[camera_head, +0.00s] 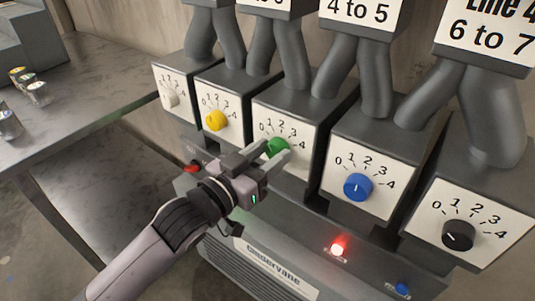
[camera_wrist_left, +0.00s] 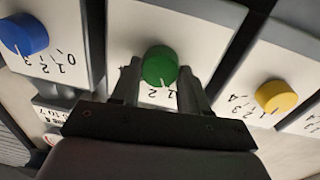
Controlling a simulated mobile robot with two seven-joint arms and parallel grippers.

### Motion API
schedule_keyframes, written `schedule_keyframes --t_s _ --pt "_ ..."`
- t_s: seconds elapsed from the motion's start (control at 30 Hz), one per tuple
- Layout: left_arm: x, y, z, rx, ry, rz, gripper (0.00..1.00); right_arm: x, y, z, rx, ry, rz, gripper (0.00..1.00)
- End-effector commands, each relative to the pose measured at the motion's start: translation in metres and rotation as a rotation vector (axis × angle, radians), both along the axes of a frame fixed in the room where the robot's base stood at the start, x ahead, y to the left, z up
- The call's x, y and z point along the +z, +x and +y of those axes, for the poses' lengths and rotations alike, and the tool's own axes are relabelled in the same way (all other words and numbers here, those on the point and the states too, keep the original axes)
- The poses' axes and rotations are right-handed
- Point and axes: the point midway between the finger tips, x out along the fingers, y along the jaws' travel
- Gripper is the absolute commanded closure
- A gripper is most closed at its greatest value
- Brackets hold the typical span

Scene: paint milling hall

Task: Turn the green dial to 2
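The green dial (camera_head: 278,147) sits on a white plate marked 0 to 4, the middle one of the row. My left gripper (camera_head: 277,150) is at this dial, one finger on each side of it. In the left wrist view the green dial (camera_wrist_left: 160,66) fills the space between the fingers of my left gripper (camera_wrist_left: 160,75), with no clear gap, so it looks shut on the dial. The wrist view is upside down. The dial's white mark points towards the numbers, seemingly between 1 and 2; the exact setting is hard to tell. My right gripper is out of view.
A yellow dial (camera_head: 216,120) and a white dial (camera_head: 170,98) are to the left, a blue dial (camera_head: 357,187) and a black dial (camera_head: 458,235) to the right. Below are a red button (camera_head: 192,167), a lit red lamp (camera_head: 337,250) and a blue button (camera_head: 402,289). A grey table (camera_head: 95,95) stands left.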

Motion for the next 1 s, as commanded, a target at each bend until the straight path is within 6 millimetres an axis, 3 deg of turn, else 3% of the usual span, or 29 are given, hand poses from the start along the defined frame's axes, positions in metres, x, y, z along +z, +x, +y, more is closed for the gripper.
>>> schedule_keyframes --t_s 0.33,1.0 --pt "0.002 -0.001 -0.001 -0.001 0.059 -0.041 0.85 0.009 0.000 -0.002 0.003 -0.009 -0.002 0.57" --pt "0.002 -0.002 -0.001 -0.002 0.382 -0.276 0.85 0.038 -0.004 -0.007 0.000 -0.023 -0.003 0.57"
